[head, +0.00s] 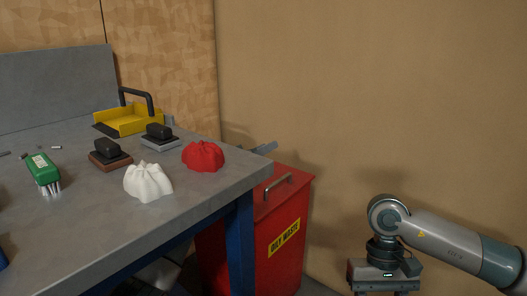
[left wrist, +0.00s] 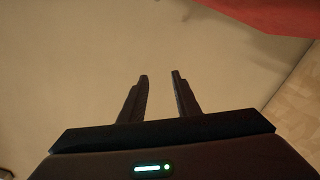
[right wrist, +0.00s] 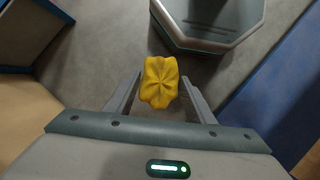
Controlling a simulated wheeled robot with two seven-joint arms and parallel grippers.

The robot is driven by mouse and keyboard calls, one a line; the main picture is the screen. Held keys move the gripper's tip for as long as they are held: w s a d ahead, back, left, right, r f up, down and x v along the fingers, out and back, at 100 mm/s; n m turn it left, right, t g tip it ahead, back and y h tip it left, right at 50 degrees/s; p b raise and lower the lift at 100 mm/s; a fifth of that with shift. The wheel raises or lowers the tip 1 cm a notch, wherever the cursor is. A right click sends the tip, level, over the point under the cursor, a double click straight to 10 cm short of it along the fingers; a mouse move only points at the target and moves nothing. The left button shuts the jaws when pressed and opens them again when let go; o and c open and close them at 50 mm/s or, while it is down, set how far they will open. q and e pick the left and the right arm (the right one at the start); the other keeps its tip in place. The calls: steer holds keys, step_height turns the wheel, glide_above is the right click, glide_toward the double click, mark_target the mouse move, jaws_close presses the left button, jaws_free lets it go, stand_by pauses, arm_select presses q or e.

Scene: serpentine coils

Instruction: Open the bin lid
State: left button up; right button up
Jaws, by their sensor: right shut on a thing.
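The red bin (head: 283,235) stands on the floor beside the table's right end, with a yellow "OILY WASTE" label on its front. Its lid (head: 266,196) lies shut, with a metal handle (head: 278,185) on top; the table corner hides part of it. My right gripper (right wrist: 158,92) is shut on a crumpled yellow rag (right wrist: 160,80).
The grey table (head: 90,215) fills the left, with a red rag (head: 203,156), a white rag (head: 148,182), a green brush (head: 43,170), two dark-handled blocks and a yellow dustpan (head: 130,121). A beige wall (head: 380,90) stands behind the bin.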

arm_select(q)
steer(key=shift+s+a, duration=0.1)
